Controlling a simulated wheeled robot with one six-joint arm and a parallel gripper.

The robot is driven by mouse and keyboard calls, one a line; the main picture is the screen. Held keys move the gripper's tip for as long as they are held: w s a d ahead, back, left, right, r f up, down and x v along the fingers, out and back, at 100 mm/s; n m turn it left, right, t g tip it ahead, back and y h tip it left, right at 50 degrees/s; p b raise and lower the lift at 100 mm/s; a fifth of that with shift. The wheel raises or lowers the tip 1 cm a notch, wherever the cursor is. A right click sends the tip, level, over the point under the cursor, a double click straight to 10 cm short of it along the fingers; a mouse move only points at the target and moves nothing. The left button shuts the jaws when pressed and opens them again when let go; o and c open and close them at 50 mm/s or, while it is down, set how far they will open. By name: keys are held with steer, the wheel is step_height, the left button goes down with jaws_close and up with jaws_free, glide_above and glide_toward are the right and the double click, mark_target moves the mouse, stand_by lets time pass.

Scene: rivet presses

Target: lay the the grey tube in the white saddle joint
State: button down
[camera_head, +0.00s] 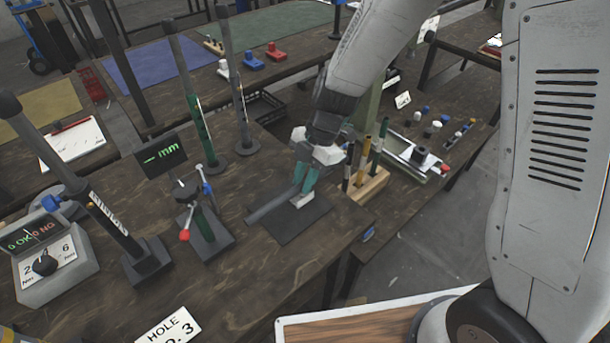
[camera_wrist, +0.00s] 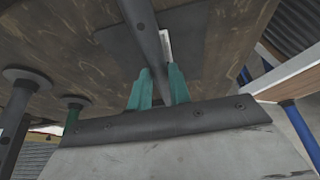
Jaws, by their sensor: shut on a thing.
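My gripper (camera_head: 305,178), with green fingers, is shut on the grey tube (camera_head: 266,208) above a dark mat (camera_head: 290,234). The tube slants down to the left in the head view and sticks out past the fingers. In the wrist view the tube (camera_wrist: 140,22) runs away from between the fingertips (camera_wrist: 159,84). The white saddle joint (camera_head: 302,201) shows as a small pale piece just below the fingers. In the wrist view the saddle joint (camera_wrist: 166,44) shows beside and partly behind the tube. I cannot tell whether they touch.
A wooden block (camera_head: 368,186) with several upright tools stands close right of the gripper. A small press with a red knob (camera_head: 184,236) and a black display (camera_head: 160,156) stand to the left. Tall posts (camera_head: 201,130) rise behind. Bare tabletop lies in front of the mat.

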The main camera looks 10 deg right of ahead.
steer(key=shift+f, duration=0.6)
steer(key=c, duration=1.2)
jaws_free()
steer(key=v, duration=0.7)
steer(key=shift+w+d+r, duration=0.1)
steer(key=shift+r, duration=0.3)
